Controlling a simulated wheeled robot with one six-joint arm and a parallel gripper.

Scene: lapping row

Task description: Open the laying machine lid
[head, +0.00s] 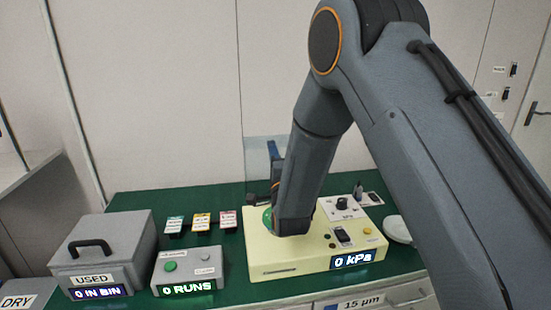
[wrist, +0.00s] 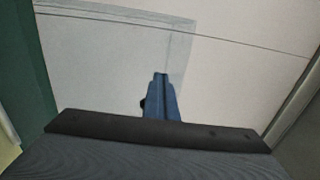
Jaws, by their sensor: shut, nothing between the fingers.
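The cream laying machine (head: 290,258) stands on the green bench with a lit "0 kPa" display. A clear panel (head: 256,146), which looks like its lid, stands upright at the machine's back. The panel also shows in the wrist view (wrist: 105,28), in front of the pale wall. My gripper (head: 271,144) has blue fingers, shut and empty, at the panel in the head view. In the wrist view my gripper (wrist: 161,76) overlaps the panel's lower right part; I cannot tell whether they touch. My arm hides part of the machine's top and its green disc (head: 267,217).
To the left stand a grey "USED" bin (head: 120,245) with a black handle and a grey box (head: 187,270) reading "0 RUNS". Several small coloured packets (head: 201,221) lie behind them. A white dish (head: 398,229) sits right of the machine. The wall is close behind the bench.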

